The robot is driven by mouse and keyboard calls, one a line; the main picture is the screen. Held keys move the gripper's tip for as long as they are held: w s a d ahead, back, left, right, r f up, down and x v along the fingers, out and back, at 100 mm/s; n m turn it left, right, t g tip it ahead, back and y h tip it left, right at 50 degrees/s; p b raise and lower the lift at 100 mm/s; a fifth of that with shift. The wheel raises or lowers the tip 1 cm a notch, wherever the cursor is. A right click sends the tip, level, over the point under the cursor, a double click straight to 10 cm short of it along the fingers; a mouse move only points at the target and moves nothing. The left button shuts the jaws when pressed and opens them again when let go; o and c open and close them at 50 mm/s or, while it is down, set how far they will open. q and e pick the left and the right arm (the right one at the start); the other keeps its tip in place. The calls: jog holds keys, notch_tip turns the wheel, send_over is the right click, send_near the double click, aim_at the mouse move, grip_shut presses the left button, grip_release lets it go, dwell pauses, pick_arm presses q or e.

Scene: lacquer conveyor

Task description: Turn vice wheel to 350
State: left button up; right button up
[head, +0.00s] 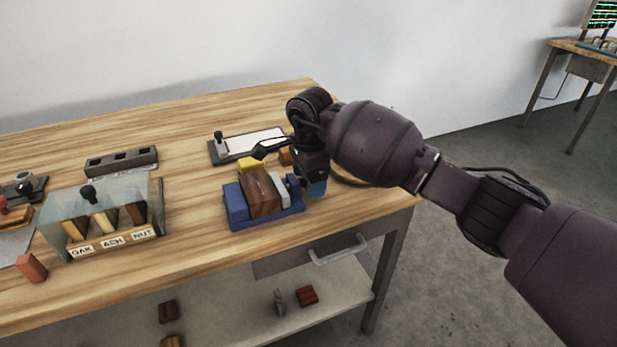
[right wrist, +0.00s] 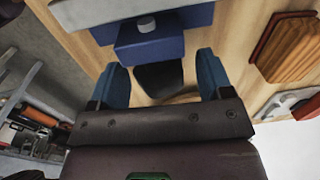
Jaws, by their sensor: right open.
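The blue vice (head: 236,222) sits near the front right of the bench, with a brown wooden block (head: 262,192) between its jaws and a pale grey plate beside the block. My right gripper (head: 317,187) points down at the right end of the vice. In the right wrist view its two blue fingers (right wrist: 168,75) are apart. A dark rounded piece (right wrist: 158,76) shows between them, below the blue vice body (right wrist: 150,46); it may be the wheel, but I cannot tell. In the head view my gripper hides that end of the vice, and no wheel marking is readable. My left gripper is out of view.
A clear-fronted rack (head: 105,240) labelled OAK, ASH, NUT stands on the left. A white-topped board (head: 255,141) lies behind the vice. A yellow block (head: 250,164) is at the vice's back. A drawer handle (head: 338,250) juts from the bench front.

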jog(key=c, duration=0.9)
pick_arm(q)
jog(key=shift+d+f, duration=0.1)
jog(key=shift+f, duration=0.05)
